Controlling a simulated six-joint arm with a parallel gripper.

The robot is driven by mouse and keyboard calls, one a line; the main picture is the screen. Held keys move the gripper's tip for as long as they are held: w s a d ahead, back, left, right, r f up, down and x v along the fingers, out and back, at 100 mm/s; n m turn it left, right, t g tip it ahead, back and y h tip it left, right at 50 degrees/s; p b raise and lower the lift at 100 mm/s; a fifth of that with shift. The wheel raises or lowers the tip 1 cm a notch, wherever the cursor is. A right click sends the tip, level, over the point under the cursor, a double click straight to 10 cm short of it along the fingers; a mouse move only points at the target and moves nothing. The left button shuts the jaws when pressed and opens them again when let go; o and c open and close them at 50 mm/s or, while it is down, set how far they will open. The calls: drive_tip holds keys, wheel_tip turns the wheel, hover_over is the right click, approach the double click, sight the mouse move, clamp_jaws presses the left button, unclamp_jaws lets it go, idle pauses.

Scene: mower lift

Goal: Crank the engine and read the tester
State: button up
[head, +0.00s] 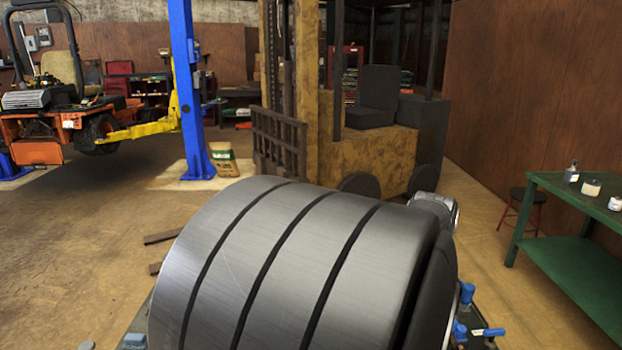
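An orange mower (60,130) with a tan seat is raised on the yellow arm (150,128) of a blue lift post (186,90), at the left of the head view. A grey finned unit that looks like its engine (38,98) sits on the mower's left end. I cannot make out a tester or a crank control. My gripper is not in view. A large grey, black-banded shape close to the camera hides the lower middle of the view.
A yellow forklift (372,158) stands at the centre back. A green bench (585,205) with small containers is at the right, a stool (528,200) beside it. A bag (223,159) stands by the post. Open floor (80,235) lies below the mower.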

clamp_jaws()
idle(1.3)
